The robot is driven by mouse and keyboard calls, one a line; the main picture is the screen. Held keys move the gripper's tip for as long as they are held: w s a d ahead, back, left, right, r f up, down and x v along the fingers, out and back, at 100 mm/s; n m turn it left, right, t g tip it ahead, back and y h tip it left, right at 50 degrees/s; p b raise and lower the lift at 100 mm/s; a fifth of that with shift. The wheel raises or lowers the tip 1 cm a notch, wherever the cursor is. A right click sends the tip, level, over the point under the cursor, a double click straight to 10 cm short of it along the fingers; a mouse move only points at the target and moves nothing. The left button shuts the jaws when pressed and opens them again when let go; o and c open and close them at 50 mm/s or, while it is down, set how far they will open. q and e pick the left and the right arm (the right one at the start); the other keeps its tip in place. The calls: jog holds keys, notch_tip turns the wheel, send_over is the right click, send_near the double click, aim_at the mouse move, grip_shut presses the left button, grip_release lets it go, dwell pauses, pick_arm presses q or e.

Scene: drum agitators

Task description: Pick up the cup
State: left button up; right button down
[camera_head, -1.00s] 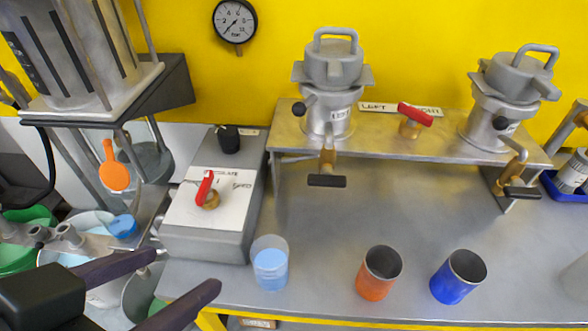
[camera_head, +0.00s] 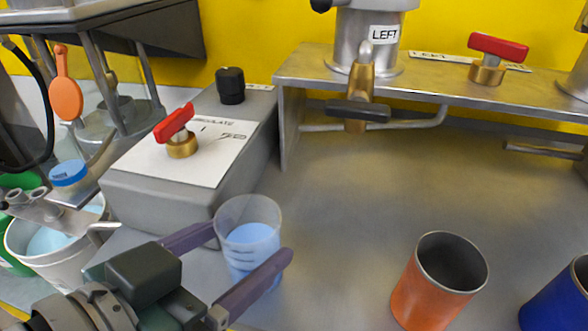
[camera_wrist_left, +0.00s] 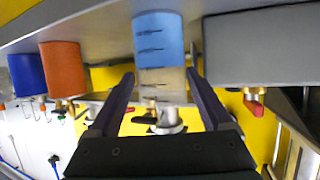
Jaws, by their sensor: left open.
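The cup, a clear beaker (camera_head: 248,229) holding light blue liquid, stands upright on the grey metal table near its front left. My left gripper (camera_head: 248,246) is open, with one purple-grey finger on each side of the cup. In the left wrist view the cup (camera_wrist_left: 158,42) stands between the two fingers (camera_wrist_left: 162,78), with a gap visible on each side, so the jaws are around it but not closed on it. An orange cup (camera_head: 437,284) and a blue cup (camera_head: 561,298) stand to the right. My right gripper is not in view.
A grey control box (camera_head: 160,202) with a red-handled valve (camera_head: 176,134) stands close left of the beaker. A raised metal shelf (camera_head: 430,88) with a tap (camera_head: 360,92) is behind. The table between beaker and orange cup is clear.

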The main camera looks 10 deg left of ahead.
aim_at(269, 230)
pick_arm(q)
jog(key=x, duration=0.2)
jog(key=b+x, duration=0.1)
jog(key=x, duration=0.1)
jog(key=shift+w+f+b, duration=0.15)
jog(key=shift+f+b, duration=0.15)
jog(key=shift+f, duration=0.1)
jog(key=shift+w+d+f, duration=0.1)
jog(key=shift+w, duration=0.4)
jog(key=c, duration=1.2)
